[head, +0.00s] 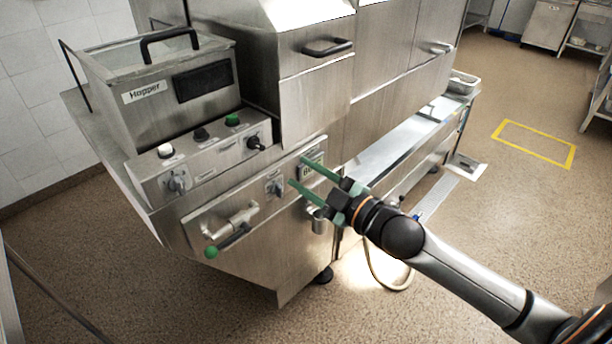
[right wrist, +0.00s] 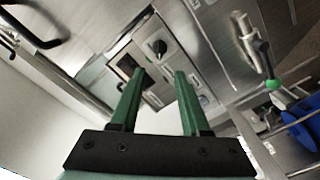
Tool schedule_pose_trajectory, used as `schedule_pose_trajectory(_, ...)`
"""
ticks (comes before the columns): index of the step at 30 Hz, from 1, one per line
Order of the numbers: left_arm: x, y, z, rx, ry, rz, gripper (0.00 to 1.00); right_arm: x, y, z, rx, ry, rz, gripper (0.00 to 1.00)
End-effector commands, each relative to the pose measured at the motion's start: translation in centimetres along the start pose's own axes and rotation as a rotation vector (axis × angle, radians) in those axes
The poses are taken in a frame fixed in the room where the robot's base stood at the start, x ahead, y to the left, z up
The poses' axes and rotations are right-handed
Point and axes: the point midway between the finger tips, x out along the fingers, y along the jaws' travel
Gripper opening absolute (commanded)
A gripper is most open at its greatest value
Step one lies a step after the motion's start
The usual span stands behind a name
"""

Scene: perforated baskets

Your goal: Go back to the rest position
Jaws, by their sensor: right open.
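My right gripper (head: 306,175) reaches in from the lower right in the head view. Its two green fingers are apart with nothing between them. They point at the small control panel (head: 275,187) on the steel machine's front, and I cannot tell whether they touch it. In the right wrist view my right gripper (right wrist: 160,85) is also open, with the panel's dark knob (right wrist: 157,47) beyond the fingertips. My left gripper is not in view.
A steel machine with a hopper (head: 160,95) fills the left and middle. A lever with a green knob (head: 211,252) sticks out from its front. A hose (head: 385,285) hangs near the floor. Open brown floor with a yellow rectangle (head: 535,143) lies to the right.

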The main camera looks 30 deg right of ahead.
Motion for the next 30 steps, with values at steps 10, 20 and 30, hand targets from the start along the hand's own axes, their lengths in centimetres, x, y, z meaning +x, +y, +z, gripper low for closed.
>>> schedule_pose_trajectory(10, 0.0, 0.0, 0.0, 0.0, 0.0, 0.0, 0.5, 0.0, 0.0, 0.0, 0.0, 0.0, 0.0, 0.46)
schedule_pose_trajectory(20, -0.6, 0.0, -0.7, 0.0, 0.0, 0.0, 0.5, -2.4, -7.3, 4.8, 0.231, -0.162, -0.063, 0.46)
schedule_pose_trajectory(30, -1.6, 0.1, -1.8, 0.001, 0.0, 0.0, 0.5, -14.5, -25.6, 11.1, 0.74, -0.613, -0.167, 0.46)
